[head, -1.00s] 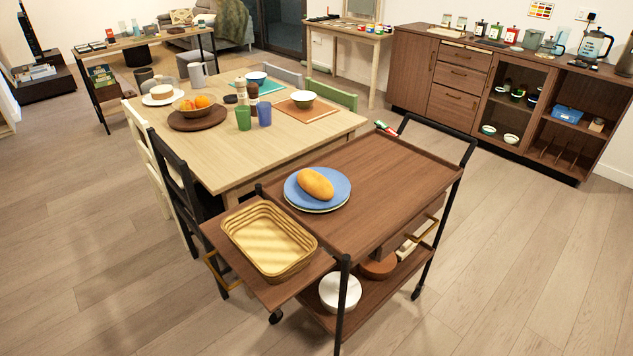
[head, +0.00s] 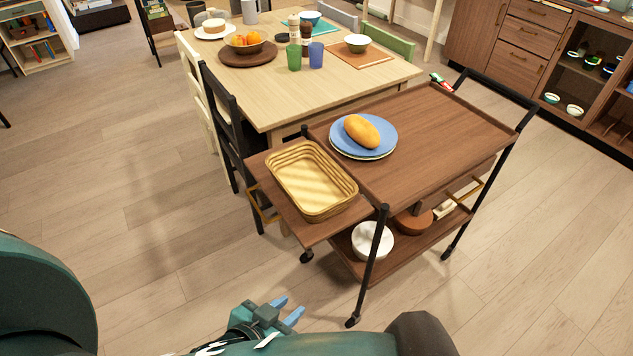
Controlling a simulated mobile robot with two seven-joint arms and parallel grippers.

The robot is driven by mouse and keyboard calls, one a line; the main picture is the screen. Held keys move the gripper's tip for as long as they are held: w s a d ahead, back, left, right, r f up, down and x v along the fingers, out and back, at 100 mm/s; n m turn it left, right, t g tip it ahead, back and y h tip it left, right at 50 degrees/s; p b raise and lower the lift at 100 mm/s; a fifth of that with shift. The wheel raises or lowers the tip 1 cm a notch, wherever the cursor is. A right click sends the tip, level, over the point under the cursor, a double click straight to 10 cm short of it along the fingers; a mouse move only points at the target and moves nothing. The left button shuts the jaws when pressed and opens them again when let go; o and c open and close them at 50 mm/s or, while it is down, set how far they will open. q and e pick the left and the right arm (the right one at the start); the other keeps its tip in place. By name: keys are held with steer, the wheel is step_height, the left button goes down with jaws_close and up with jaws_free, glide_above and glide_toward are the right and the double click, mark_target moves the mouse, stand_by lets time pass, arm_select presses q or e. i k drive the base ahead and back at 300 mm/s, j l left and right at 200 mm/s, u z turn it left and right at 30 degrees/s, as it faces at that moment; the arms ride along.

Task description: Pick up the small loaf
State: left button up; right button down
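The small loaf (head: 361,131) is golden brown and lies on a blue plate (head: 378,146), which is stacked on at least one other plate. The plates stand on the top of a brown wooden trolley (head: 440,118), toward its left end. My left gripper (head: 290,311) is at the bottom of the head view, low in front of the trolley and well apart from the loaf. Its two blue fingers are spread and nothing is between them. My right gripper is not in the picture.
A woven basket (head: 312,215) sits on the trolley's lower left leaf, beside the plates. A white bowl (head: 373,243) is on its bottom shelf. A dining table (head: 300,87) with fruit, cups and bowls stands behind, with a black chair (head: 228,115). The floor at left is clear.

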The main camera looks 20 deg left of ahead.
mark_target(364, 133)
steer(key=i+l+u, duration=0.1)
steer(key=l, duration=0.25)
steer(key=i+l+u, duration=0.1)
steer(key=i+l, duration=0.2)
steer(key=i+l+u, duration=0.1)
steer(key=l, duration=0.4)
steer(key=i, duration=0.1)
